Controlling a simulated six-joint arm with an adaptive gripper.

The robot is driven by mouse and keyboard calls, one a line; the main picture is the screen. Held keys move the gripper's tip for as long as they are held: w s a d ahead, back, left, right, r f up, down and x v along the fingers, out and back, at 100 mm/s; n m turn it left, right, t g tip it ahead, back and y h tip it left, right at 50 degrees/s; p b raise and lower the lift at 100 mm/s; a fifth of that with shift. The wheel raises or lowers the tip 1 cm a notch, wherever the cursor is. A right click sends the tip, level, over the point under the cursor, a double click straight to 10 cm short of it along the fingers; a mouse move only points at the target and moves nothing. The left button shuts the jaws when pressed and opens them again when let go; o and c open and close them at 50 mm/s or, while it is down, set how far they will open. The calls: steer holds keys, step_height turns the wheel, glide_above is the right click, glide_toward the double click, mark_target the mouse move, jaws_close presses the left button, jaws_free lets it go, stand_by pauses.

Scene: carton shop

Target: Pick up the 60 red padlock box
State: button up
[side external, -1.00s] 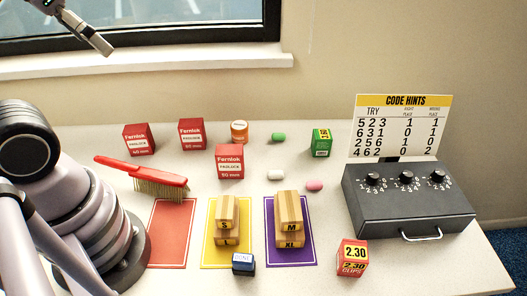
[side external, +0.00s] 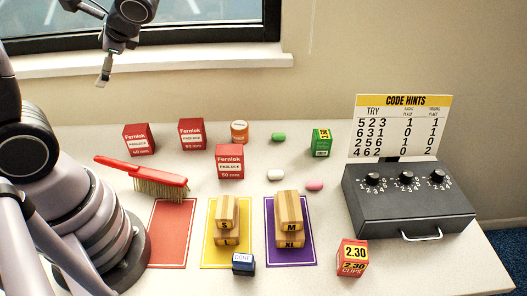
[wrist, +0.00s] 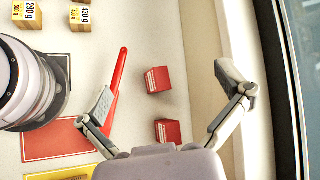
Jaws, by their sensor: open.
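Three red Fernlok padlock boxes stand on the white table in the side view: one at back left (side external: 138,140), one at back middle (side external: 191,134), one farther forward (side external: 229,161). Their size numbers are small; the back-middle one seems to read 60 mm, but I cannot be sure. The wrist view shows two red boxes, an upper one (wrist: 157,80) and a lower one (wrist: 167,131); their numbers are unreadable there. My gripper (side external: 104,72) is open and empty, high above the table near the window, left of the boxes. In the wrist view its fingers (wrist: 170,88) are spread wide.
A black dial case (side external: 410,200) stands right. The window sill (side external: 200,60) borders the back.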

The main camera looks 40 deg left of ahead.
steer(key=w+a+f+m+t+y, duration=0.2)
steer(key=w+a+f+m+y, duration=0.3)
steer(key=w+m, duration=0.3)
steer(key=m+t+h, duration=0.2)
steer(key=m+t, duration=0.7)
steer(key=m, duration=0.2)
glide_above(191, 135)
steer(key=s, duration=0.3)
step_height(191, 135, down, 15)
steer(key=d+f, duration=0.1)
steer(key=f, duration=0.1)
steer(key=d+f+m+h, duration=0.1)
steer(key=f, duration=0.1)
steer(key=d+f+m+t+h, duration=0.1)
steer(key=f, duration=0.2)
steer(key=shift+d, duration=0.1)
steer(key=shift+f+m+h, duration=0.3)
steer(key=shift+h, duration=0.1)
steer(key=x, duration=0.7)
steer(key=shift+w+r, duration=0.1)
steer(key=shift+w, duration=0.05)
steer(key=shift+c, duration=0.4)
steer(key=c, duration=1.1)
